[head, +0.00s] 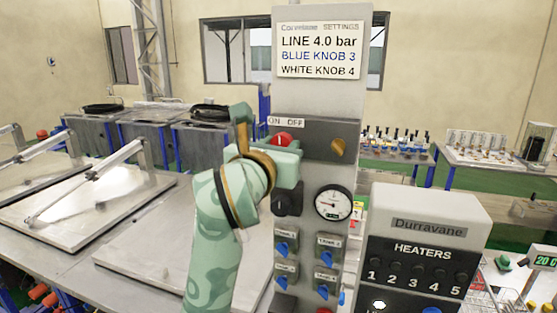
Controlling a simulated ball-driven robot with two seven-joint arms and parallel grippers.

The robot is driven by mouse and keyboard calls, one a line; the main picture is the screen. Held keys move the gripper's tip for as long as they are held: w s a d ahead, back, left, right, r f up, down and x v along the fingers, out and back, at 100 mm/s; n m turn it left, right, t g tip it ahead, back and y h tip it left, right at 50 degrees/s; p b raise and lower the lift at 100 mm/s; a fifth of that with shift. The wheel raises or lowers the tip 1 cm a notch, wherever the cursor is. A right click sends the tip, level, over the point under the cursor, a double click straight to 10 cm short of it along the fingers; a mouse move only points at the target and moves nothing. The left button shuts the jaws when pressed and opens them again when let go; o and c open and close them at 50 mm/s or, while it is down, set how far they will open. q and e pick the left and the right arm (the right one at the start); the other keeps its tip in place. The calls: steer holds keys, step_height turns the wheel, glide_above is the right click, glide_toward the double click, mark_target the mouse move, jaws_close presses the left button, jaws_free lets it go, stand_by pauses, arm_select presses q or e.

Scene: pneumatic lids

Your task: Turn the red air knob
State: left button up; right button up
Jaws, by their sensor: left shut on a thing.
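The red air knob (282,138) sits on the upper left of the grey control column, just below an "ON OFF" label (286,122). My left gripper (289,149) is at the red knob and shut on it. The gripper and wrist hide the lower part of the knob, so its pointing direction is hard to tell. My right gripper is not in view.
A heaters box (430,207) stands to the right. Metal lids (75,195) lie left.

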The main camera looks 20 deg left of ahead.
arm_select(q)
steer(key=n+b, duration=0.4)
steer(key=shift+r+n+b, duration=0.15)
steer(key=shift+n+b, duration=1.25)
steer(key=shift+n, duration=0.5)
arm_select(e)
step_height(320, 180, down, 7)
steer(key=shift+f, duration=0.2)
arm_select(q)
steer(key=o, duration=0.9)
steer(key=shift+o, duration=0.5)
steer(key=shift+w, duration=0.15)
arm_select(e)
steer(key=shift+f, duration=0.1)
